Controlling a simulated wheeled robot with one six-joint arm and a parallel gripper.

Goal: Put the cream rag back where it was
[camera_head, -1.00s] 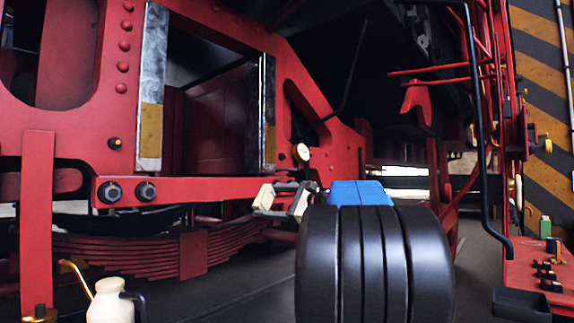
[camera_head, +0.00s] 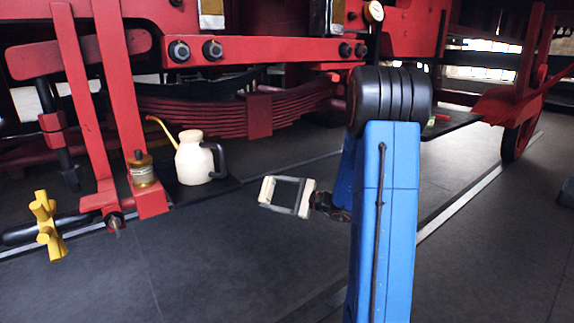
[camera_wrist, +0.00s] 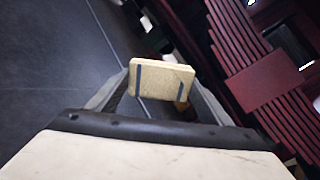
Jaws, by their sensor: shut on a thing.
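The cream rag (camera_head: 267,190) is a folded block. In the wrist view the rag (camera_wrist: 160,80) shows two dark stripes and sits between my fingertips. My gripper (camera_head: 275,192) is shut on it, with a finger along each side. In the head view it hangs over the dark floor, to the right of the cream oil can and in front of the red leaf spring. The rag touches nothing but my fingers as far as I can see. Part of its far side is hidden. I cannot tell which spot the rag came from.
The cream oil can (camera_head: 194,158) stands on a dark tray (camera_head: 222,186) at left. A brass-coloured jar (camera_head: 141,170) is beside it. A yellow handwheel (camera_head: 46,225) is at far left. The red leaf spring (camera_head: 215,115) is behind. The floor in front is clear.

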